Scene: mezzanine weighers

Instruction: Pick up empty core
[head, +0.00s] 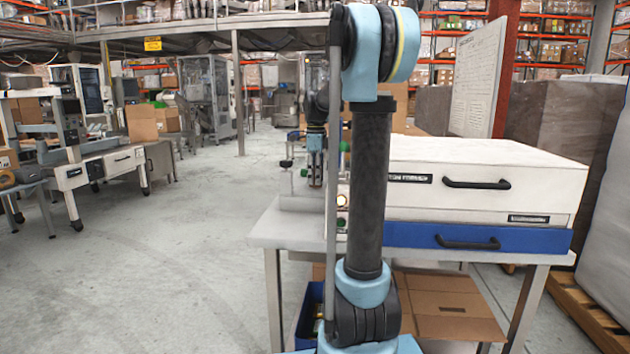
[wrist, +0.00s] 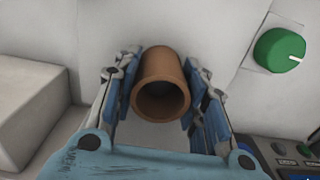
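The empty core is a short, hollow brown cardboard tube (wrist: 163,68) in the middle of the wrist view, its open end facing the camera. My gripper (wrist: 162,82) has its blue-padded fingers spread on either side of the tube. A narrow gap shows on the left side; contact on the right is hard to tell. In the head view my gripper (head: 314,172) points down beside the white machine, partly behind my arm.
A white-and-blue drawer machine (head: 480,165) stands on the grey table (head: 285,226). A green knob (wrist: 280,49) is on a pale panel to the right of the fingers. A pale block (wrist: 30,105) lies left. Cardboard (head: 445,305) lies under the table.

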